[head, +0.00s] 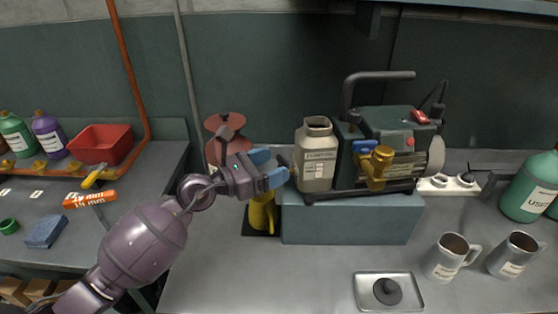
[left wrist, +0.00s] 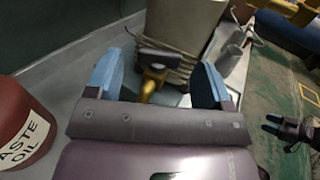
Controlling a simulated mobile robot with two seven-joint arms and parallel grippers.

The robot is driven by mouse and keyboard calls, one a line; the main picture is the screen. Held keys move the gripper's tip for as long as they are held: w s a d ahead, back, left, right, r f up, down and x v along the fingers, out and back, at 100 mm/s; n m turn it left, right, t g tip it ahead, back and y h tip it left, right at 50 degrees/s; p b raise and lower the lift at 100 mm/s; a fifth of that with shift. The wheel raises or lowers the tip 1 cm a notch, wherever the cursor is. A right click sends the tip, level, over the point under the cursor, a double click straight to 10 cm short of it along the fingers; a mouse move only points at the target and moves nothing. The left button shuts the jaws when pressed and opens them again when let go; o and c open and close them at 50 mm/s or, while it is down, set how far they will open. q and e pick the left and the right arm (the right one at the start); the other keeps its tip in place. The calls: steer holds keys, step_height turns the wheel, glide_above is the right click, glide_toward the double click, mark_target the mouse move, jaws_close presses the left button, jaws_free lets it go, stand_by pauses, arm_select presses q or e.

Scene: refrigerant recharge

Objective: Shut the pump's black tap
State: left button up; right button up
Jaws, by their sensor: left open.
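The pump (head: 395,140) sits on a blue-grey box (head: 350,222), with a brass fitting (head: 378,165) and blue part at its front. My left gripper (head: 272,168) is open and empty, its blue fingers just left of the tan pump oil bottle (head: 315,155). In the left wrist view, a dark bar (left wrist: 158,57) above a yellow, brass-like piece (left wrist: 150,85) shows between and beyond the fingers (left wrist: 158,82). It may be the black tap; I cannot tell surely. My right gripper (left wrist: 272,124) appears small and dark at the right of that view; its jaw state is unclear.
A red waste oil can (left wrist: 25,120) with a red funnel (head: 225,122) stands behind my left gripper. A yellow object (head: 262,213) stands below it. Metal mugs (head: 450,257) and a small tray (head: 388,292) are at the right. The bench front left of the tray is clear.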

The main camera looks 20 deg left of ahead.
arm_select(q)
steer(key=shift+x, duration=1.15)
steer(key=c, duration=0.9)
steer(key=shift+w+f+m+g+h+b, duration=0.15)
steer(key=shift+f+m+g+h+b, duration=0.3)
steer(key=shift+b, duration=0.75)
steer(key=shift+r+m+g+h+b, duration=0.15)
steer(key=shift+m+g+h+b, duration=0.1)
steer(key=shift+g+h+b, duration=0.15)
steer(key=shift+m+g+h+b, duration=0.25)
steer(key=shift+m+g+b, duration=0.1)
steer(key=shift+b, duration=0.5)
steer(key=shift+w+a+b, duration=0.1)
steer(key=shift+b, duration=0.3)
steer(key=shift+m+g+h+b, duration=0.85)
steer(key=shift+g+b, duration=0.25)
steer(key=shift+b, duration=0.15)
steer(key=shift+r+m+g+b, duration=0.1)
steer(key=shift+m+g+b, duration=0.2)
steer(key=shift+g+b, duration=0.2)
steer(key=shift+r+h, duration=0.25)
steer(key=shift+r, duration=0.05)
steer(key=o, duration=0.9)
arm_select(e)
step_height(320, 180, down, 7)
steer(key=w, duration=0.1)
steer(key=shift+a+r+n+g, duration=0.2)
steer(key=shift+a+n+g, duration=0.05)
steer(key=shift+n+g, duration=0.05)
